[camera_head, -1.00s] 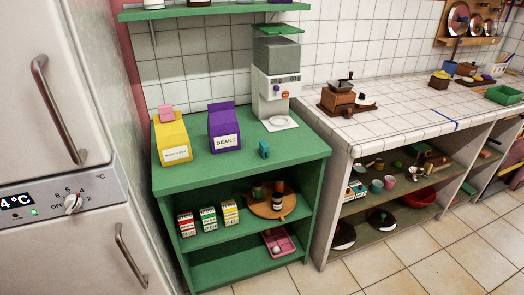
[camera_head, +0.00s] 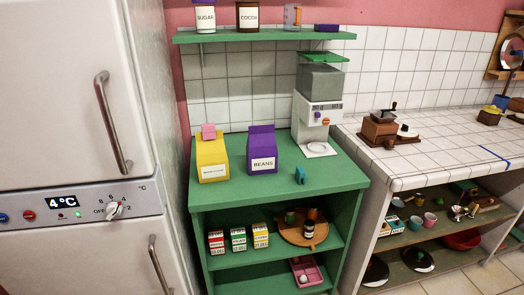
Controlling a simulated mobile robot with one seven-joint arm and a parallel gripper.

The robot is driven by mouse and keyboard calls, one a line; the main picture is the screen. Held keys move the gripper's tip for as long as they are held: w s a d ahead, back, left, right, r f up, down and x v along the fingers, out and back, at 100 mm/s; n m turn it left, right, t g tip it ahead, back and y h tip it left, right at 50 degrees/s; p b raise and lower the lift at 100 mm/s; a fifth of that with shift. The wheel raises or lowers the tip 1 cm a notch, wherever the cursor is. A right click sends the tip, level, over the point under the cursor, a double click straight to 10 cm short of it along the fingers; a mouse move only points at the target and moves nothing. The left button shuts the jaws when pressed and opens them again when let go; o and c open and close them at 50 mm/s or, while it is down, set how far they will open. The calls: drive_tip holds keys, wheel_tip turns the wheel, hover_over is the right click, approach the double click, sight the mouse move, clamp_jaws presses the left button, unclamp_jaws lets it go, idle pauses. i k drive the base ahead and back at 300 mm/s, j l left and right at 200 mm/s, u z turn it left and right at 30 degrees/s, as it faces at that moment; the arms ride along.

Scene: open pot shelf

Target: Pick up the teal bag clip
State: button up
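A small teal bag clip (camera_head: 300,175) stands on the top of the green shelf unit (camera_head: 345,177), near its front edge and right of the middle. It is apart from the purple beans bag (camera_head: 262,150) to its left. The white and grey dispenser machine (camera_head: 318,115) stands behind it. My gripper is not in view.
A yellow bag (camera_head: 212,160) with a pink clip (camera_head: 208,131) stands at the left of the green top. A fridge (camera_head: 75,120) borders it on the left. A tiled counter (camera_head: 440,155) lies to the right. A green wall shelf (camera_head: 262,37) hangs above.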

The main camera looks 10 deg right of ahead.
sight(300, 176)
drive_tip(key=i+z, duration=0.1)
drive_tip(key=z, duration=0.7)
drive_tip(key=i+j+z, duration=0.15)
drive_tip(key=z, duration=0.25)
drive_tip(key=i+j, duration=0.2)
drive_tip(key=j, duration=0.15)
drive_tip(key=i+j, duration=0.15)
drive_tip(key=j, duration=0.15)
drive_tip(key=i+j, duration=0.2)
drive_tip(key=j, duration=0.15)
drive_tip(key=i+j, duration=0.2)
drive_tip(key=j, duration=0.15)
